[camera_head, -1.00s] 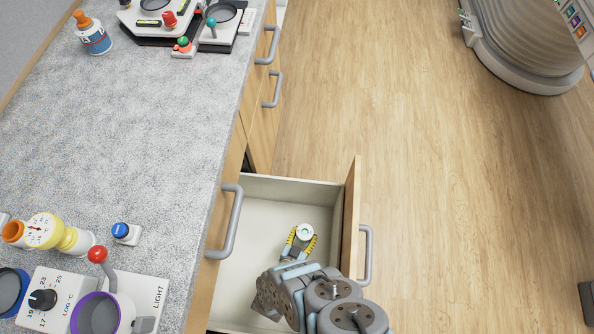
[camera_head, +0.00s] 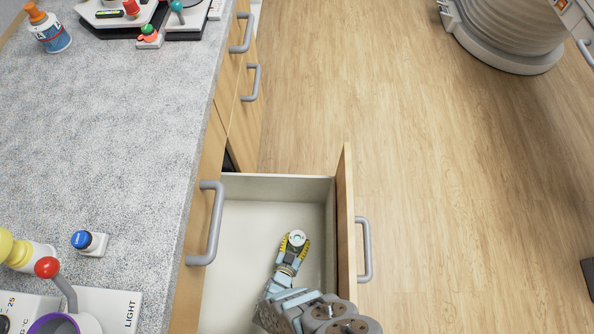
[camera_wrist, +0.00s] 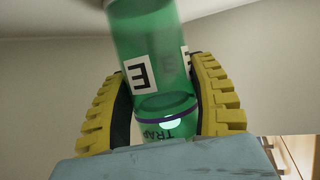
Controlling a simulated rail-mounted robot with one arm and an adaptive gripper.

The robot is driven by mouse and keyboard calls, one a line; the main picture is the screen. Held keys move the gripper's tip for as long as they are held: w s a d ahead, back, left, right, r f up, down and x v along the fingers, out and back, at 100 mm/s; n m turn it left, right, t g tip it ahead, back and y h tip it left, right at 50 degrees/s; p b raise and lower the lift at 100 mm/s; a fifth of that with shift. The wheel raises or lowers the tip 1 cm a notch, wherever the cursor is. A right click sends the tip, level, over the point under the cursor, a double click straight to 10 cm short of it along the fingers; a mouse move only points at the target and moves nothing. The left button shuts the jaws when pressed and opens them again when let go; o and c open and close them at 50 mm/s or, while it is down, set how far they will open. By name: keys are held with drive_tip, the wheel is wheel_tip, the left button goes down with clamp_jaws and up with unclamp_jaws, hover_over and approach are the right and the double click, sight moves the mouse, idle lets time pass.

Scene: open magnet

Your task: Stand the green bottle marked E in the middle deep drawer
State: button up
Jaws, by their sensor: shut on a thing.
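The green bottle marked E (camera_wrist: 150,50) fills the middle of the wrist view, between the two yellow fingers. My gripper (camera_wrist: 160,105) is shut on it. The open deep drawer (camera_head: 262,215) has pale walls and a wooden front. The bottle and gripper are inside its outline, seen from above. Whether the bottle's base touches the drawer floor cannot be seen.
The drawer's front panel with a grey handle (camera_head: 364,249) stands to the right. The speckled counter (camera_head: 110,140) is at the left, with a blue button (camera_head: 85,240) and a red-knobbed lever (camera_head: 52,272) near its edge. The drawer floor around the gripper looks clear.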

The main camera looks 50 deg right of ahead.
sight(294, 248)
drive_tip(key=shift+w+r, duration=0.1)
drive_tip(key=shift+w, duration=0.05)
drive_tip(key=shift+f, duration=0.2)
drive_tip(key=o, duration=1.2)
drive_tip(key=shift+o, duration=0.2)
drive_tip(key=shift+r, duration=0.15)
drive_tip(key=shift+a+r+p, duration=0.35)
drive_tip(key=shift+p, duration=0.1)
drive_tip(key=shift+p+v, duration=0.65)
drive_tip(key=shift+v, duration=0.95)
drive_tip(key=shift+f, duration=0.15)
